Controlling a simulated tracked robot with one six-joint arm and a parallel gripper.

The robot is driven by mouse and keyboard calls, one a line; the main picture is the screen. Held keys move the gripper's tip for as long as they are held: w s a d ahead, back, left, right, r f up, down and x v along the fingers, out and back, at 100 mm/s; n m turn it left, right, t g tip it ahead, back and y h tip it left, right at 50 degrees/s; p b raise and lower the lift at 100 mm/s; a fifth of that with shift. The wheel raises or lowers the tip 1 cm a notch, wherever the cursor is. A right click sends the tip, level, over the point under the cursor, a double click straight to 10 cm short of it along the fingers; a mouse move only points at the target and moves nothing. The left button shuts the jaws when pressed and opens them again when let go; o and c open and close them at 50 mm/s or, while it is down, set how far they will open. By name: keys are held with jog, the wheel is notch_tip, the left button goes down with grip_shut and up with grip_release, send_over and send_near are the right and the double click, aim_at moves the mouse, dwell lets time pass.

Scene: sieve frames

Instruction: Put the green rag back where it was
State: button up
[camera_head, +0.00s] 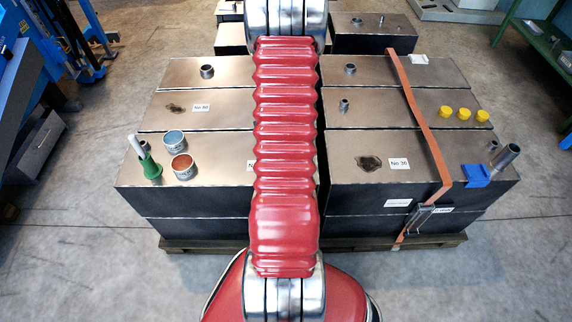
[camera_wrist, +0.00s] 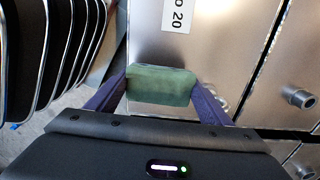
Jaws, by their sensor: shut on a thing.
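The green rag (camera_wrist: 160,84) is a folded, block-like bundle in the wrist view. It is pinched between the two purple fingers of my gripper (camera_wrist: 160,90), one finger at each side. Below it in the picture is the bare metal top of a tank (camera_wrist: 225,45), with a white label (camera_wrist: 177,14) ending in "20" near the upper edge. I cannot tell whether the rag touches this metal top or is above it. In the head view my own red arm covers the middle, and neither the gripper nor the rag shows there.
On the left tanks stand a blue-topped can (camera_head: 174,141), an orange-topped can (camera_head: 183,166) and a green-based brush or bottle (camera_head: 150,168). The right tanks carry an orange strap (camera_head: 424,125), yellow caps (camera_head: 464,114), a blue cloth (camera_head: 476,176) and a pipe (camera_head: 503,160).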

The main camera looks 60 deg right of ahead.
jog(key=shift+f, duration=1.85)
jog(key=o, duration=1.1)
jog(key=shift+f, duration=0.1)
notch_tip(320, 180, up, 12)
jog(key=shift+r, duration=0.1)
